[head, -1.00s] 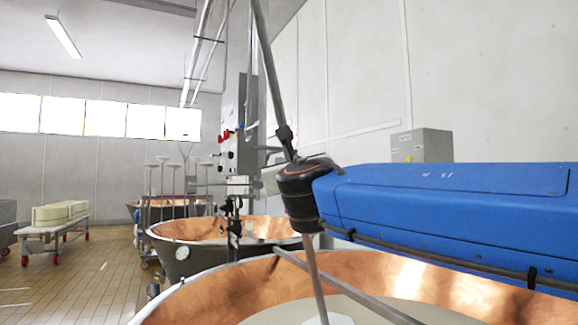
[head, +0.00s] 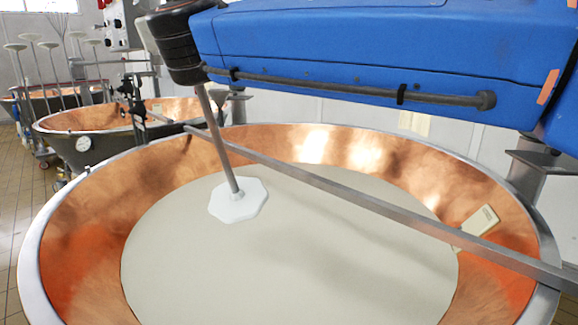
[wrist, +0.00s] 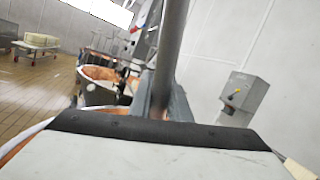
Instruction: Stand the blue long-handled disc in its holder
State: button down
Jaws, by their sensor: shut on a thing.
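My gripper (wrist: 165,95) is shut on a long grey pole (wrist: 172,45), which runs up out of the wrist view. In the head view the pole (head: 217,140) continues below my wrist, tilted, to a white octagonal disc (head: 240,203). The disc looks white here, not blue. It is over the pale contents of the near copper vat; whether it touches them I cannot tell. My jaws are hidden in the head view. Several long-handled discs (head: 47,46) stand upright at far left, apparently in a rack whose details are too small to tell.
The near copper vat (head: 95,220) fills the foreground. A metal bar (head: 340,190) crosses it, with a small cream box (head: 478,226) at its right wall. A second vat (head: 75,140) stands behind on the left. Tiled floor (head: 8,200) lies left; a grey box (wrist: 243,98) is on the wall.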

jog(key=s+r, duration=0.1)
jog(key=s, duration=3.9)
jog(key=shift+s+a+r, duration=0.2)
jog(key=shift+s+r, duration=0.05)
jog(key=shift+s, duration=0.15)
jog(key=w, duration=1.3)
jog(key=shift+w+d, duration=0.2)
jog(key=shift+w, duration=0.05)
jog(key=shift+f, duration=0.1)
dwell(0.5)
